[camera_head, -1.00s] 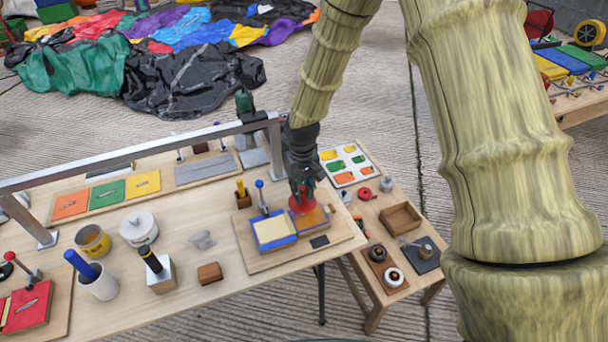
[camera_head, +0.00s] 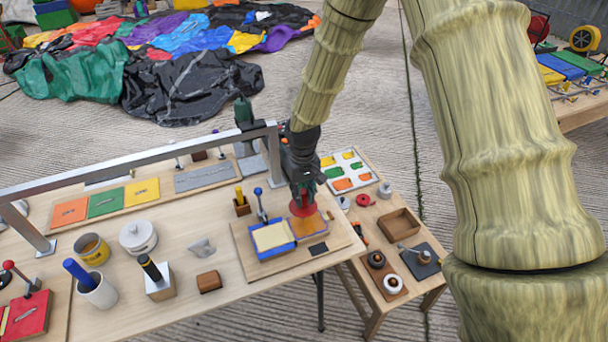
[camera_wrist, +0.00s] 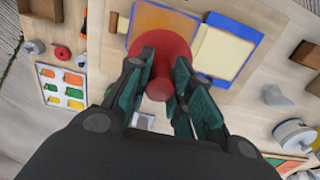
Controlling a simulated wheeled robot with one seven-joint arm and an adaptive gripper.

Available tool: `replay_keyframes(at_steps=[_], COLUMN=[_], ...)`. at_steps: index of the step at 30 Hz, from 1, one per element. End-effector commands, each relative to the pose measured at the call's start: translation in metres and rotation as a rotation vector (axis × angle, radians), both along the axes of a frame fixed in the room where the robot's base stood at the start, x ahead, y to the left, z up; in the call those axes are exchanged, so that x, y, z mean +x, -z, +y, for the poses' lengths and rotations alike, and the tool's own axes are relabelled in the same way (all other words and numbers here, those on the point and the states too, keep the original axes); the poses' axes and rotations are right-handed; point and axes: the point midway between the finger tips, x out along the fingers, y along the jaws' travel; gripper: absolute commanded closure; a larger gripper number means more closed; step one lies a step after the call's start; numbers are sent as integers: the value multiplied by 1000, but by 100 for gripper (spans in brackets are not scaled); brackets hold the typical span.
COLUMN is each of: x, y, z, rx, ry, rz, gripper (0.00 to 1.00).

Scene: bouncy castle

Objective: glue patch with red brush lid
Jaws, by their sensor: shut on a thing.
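The red brush lid (camera_wrist: 172,47) is a round red disc with a central knob, held by the knob in my gripper (camera_wrist: 165,75). In the head view, my gripper (camera_head: 302,188) points down and the red lid (camera_head: 302,209) is over the back part of an orange patch with a blue edge (camera_head: 310,225). The wrist view shows the lid covering part of this orange patch (camera_wrist: 150,18). Whether the brush touches the surface is hidden. Beside it is a blue tray with a cream pad (camera_head: 272,237).
A blue-handled tool (camera_head: 260,207) stands behind the cream pad. A side table at right holds a wooden box (camera_head: 400,223) and a card of coloured patches (camera_head: 347,172). Pots stand to the left.

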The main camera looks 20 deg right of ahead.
Motion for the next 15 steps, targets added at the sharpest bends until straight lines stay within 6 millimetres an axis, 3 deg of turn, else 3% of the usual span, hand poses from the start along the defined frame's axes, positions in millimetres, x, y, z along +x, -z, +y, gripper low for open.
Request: replay_keyframes(at_steps=[1, 15], x=[1, 1], y=[-10, -52], z=[0, 0], rx=[0, -1], ry=[1, -1], rz=[-2, -2], gripper=[100, 100])
